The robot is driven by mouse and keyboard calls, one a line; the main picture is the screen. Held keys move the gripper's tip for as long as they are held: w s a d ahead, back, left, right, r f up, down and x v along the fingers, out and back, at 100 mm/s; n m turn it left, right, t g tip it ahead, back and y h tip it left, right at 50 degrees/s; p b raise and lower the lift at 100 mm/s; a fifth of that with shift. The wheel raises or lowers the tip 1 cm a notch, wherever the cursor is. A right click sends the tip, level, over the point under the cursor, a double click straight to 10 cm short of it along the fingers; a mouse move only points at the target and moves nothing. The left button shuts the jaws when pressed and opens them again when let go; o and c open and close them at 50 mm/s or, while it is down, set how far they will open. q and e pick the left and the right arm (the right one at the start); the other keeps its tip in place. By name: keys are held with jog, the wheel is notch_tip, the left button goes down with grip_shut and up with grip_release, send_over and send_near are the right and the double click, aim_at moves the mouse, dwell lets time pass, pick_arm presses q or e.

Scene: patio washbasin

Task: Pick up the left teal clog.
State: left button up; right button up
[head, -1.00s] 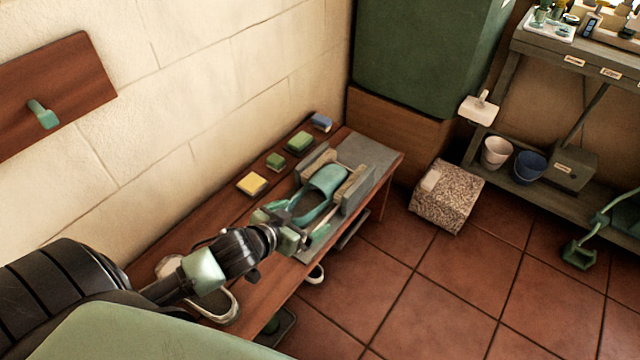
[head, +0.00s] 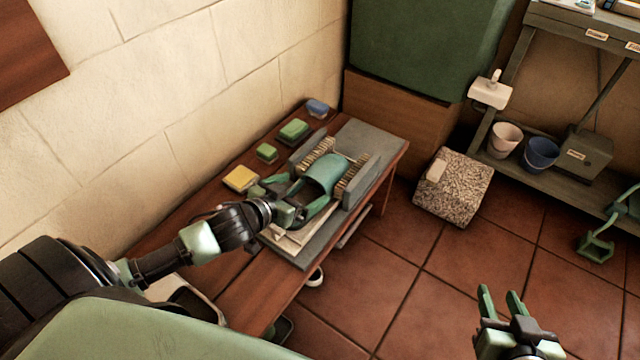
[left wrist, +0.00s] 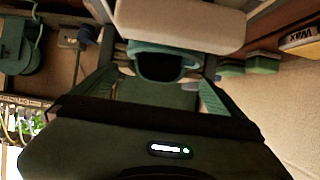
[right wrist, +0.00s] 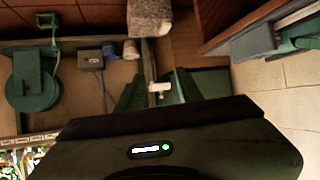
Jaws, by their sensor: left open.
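A teal clog (head: 327,175) sits between two bristle brushes on a grey stand on the wooden bench. No second teal clog can be made out. My left gripper (head: 302,196) is open at the clog's near end, with one finger on each side of its opening. In the left wrist view the clog's dark opening (left wrist: 165,66) shows between the spread fingers (left wrist: 160,92); whether they touch it is unclear. My right gripper (head: 501,302) is open and empty, over the floor at lower right, far from the clog.
The wooden bench (head: 205,215) runs along the wall. A yellow box (head: 240,178), green blocks (head: 293,130) and a blue block (head: 317,107) lie left of the stand. A speckled block (head: 453,190) stands on the floor. A shelf holds a white bucket (head: 504,140) and blue bucket (head: 541,153).

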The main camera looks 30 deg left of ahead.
aim_at(313, 184)
pick_arm(q)
jog(key=shift+w+f, duration=0.15)
jog(key=shift+w, duration=0.15)
jog(key=b+x, duration=0.2)
jog(key=x, duration=0.2)
jog(key=shift+w+d+f, duration=0.1)
jog(key=shift+w+f, duration=0.15)
jog(key=shift+f, duration=0.05)
jog(key=shift+w, duration=0.1)
jog(key=c, duration=1.8)
pick_arm(e)
jog(key=w+a+r+t+y, duration=0.1)
jog(key=r+t, duration=0.2)
jog(key=r, duration=0.2)
jog(key=w+a+r+t+y, duration=0.1)
jog(key=w+r+t, duration=0.1)
jog(key=r, duration=0.4)
jog(key=shift+w+a+r+t, duration=0.3)
jog(key=shift+t, duration=0.6)
pick_arm(q)
jog(key=shift+o, duration=0.2)
jog(key=shift+r, duration=0.1)
